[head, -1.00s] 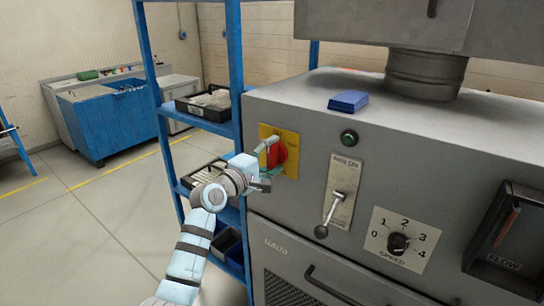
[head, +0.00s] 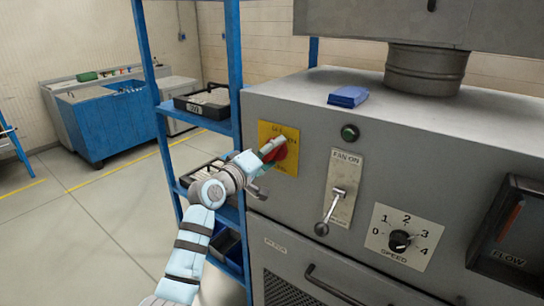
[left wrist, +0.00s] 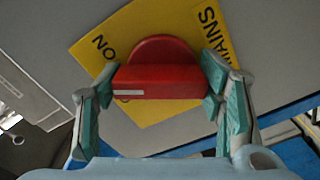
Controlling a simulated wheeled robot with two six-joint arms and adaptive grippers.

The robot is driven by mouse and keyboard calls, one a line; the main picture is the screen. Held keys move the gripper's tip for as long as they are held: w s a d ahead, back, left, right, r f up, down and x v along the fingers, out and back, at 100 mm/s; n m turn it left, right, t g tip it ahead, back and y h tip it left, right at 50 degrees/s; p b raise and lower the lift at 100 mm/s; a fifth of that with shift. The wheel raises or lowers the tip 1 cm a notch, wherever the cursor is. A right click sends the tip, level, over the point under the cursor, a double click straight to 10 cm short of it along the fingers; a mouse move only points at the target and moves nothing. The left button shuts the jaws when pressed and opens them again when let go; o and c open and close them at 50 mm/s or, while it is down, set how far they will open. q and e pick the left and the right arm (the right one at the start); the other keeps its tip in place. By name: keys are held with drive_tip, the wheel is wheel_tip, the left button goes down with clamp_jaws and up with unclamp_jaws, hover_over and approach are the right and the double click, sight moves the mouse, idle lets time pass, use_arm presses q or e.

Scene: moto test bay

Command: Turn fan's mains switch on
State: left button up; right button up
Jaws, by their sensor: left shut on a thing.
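The mains switch is a red rotary knob (head: 279,152) on a yellow plate (head: 265,134) at the left of the grey machine front. In the left wrist view the red knob (left wrist: 160,82) sits between the two fingers, its grip bar running across from one fingertip to the other. The yellow plate (left wrist: 140,22) there reads MAINS and ON. My left gripper (head: 270,152) is at the knob and shut on it; it also shows in the left wrist view (left wrist: 160,88). My right gripper is out of view.
On the machine front are a green button (head: 349,132), a FAN ON lever (head: 333,208) pointing down and a SPEED dial (head: 399,242). A blue box (head: 348,96) lies on top. Blue shelving (head: 237,60) with trays stands to the left, close to my left arm.

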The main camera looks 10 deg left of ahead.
use_arm(q)
drive_tip(key=m+b, duration=0.2)
drive_tip(key=m, duration=0.4)
drive_tip(key=shift+f+b, duration=0.2)
drive_tip(key=shift+b, duration=0.1)
drive_tip(key=m+b, duration=0.2)
drive_tip(key=m, duration=0.3)
drive_tip(key=shift+m, duration=0.4)
drive_tip(key=o, duration=1.1)
drive_tip(key=shift+o, duration=0.2)
drive_tip(key=shift+r, duration=0.1)
drive_tip(key=shift+s, duration=0.15)
drive_tip(key=v, duration=1.2)
